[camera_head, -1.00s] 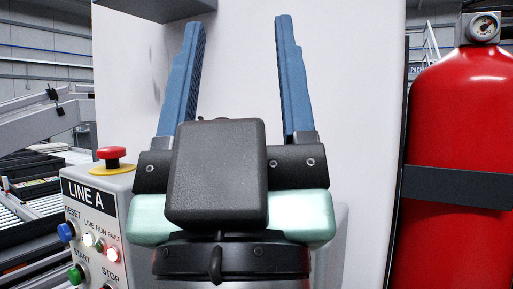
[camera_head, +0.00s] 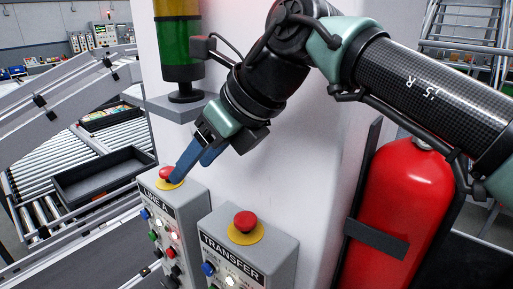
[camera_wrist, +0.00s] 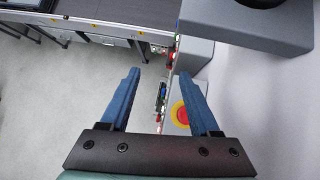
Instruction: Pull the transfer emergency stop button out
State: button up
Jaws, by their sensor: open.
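The transfer emergency stop button (camera_head: 245,221) is a red mushroom head on a yellow disc, on top of the grey TRANSFER box (camera_head: 285,255) in the head view. A similar red button (camera_head: 167,173) sits on the LINE A box (camera_head: 190,206) to its left. My gripper (camera_head: 190,172) points down beside the LINE A button, up and left of the transfer button. Its blue fingers are apart and empty in the wrist view (camera_wrist: 158,72). There a red button on yellow (camera_wrist: 182,112) is partly behind the right finger; I cannot tell for certain which button it is.
A white column stands behind the boxes, with a signal light (camera_head: 180,50) on a grey bracket (camera_head: 176,107). A red extinguisher (camera_head: 400,205) stands on the right. A conveyor with a black tray (camera_head: 105,175) lies on the left. The space above the TRANSFER box is clear.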

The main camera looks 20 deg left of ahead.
aim_at(243, 216)
jog(key=w+d+m+h+p, duration=0.1)
jog(key=w+d+h, duration=0.25)
jog(key=d, duration=0.65)
jog(key=shift+t, duration=0.3)
jog(key=b+x, duration=0.2)
jog(key=x, duration=0.2)
jog(key=b+x, duration=0.3)
jog(key=x, duration=0.1)
jog(key=s+b+x, duration=0.1)
jog(key=b+x, duration=0.2)
jog(key=x, duration=0.2)
jog(key=shift+d+f, duration=0.15)
jog(key=shift+d, duration=0.05)
grip_shut()
jog(key=shift+w+r+p, duration=0.1)
jog(key=shift+r+p, duration=0.35)
jog(key=shift+r, duration=0.45)
grip_release()
